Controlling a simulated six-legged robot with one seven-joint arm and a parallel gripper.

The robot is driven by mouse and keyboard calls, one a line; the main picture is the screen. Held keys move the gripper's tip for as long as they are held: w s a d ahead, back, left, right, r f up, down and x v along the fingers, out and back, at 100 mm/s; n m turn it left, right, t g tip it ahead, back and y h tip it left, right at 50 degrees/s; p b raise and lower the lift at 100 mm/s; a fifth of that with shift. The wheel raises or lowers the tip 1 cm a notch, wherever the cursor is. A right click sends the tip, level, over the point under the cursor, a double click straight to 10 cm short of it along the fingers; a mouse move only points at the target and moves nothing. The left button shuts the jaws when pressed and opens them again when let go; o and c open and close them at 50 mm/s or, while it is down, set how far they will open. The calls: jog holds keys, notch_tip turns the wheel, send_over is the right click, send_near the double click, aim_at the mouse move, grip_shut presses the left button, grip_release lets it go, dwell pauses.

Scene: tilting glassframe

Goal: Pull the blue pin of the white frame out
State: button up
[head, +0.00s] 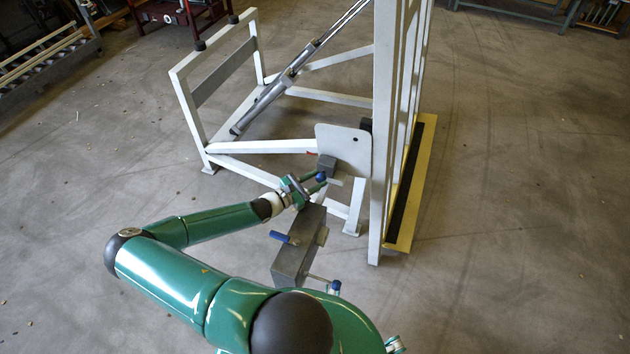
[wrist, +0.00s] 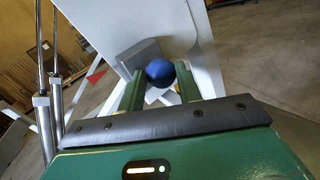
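The white frame (head: 383,120) stands upright, with a white plate (head: 343,146) low on its left side. A blue round knob (head: 320,177), the visible end of the pin, sticks out from a grey block (head: 327,164) at this plate. In the wrist view the blue knob (wrist: 160,72) sits between my two green fingertips, in front of the grey block (wrist: 143,58). My gripper (head: 317,182) has its fingers apart, one on each side of the knob. I see no clear sign of a firm grip. The pin's shaft is hidden behind the knob.
A grey box (head: 292,262) with a blue handle (head: 279,237) is below my gripper. A slanted cylinder (head: 272,97) and white base bars (head: 262,147) lie to the left of the plate. A yellow-edged base (head: 417,190) runs along the right. Open concrete floor (head: 530,200) lies beyond it.

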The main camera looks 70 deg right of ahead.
grip_shut()
jog(key=shift+w+a, duration=0.15)
jog(key=shift+a, duration=1.35)
jog(key=o, duration=0.7)
grip_release()
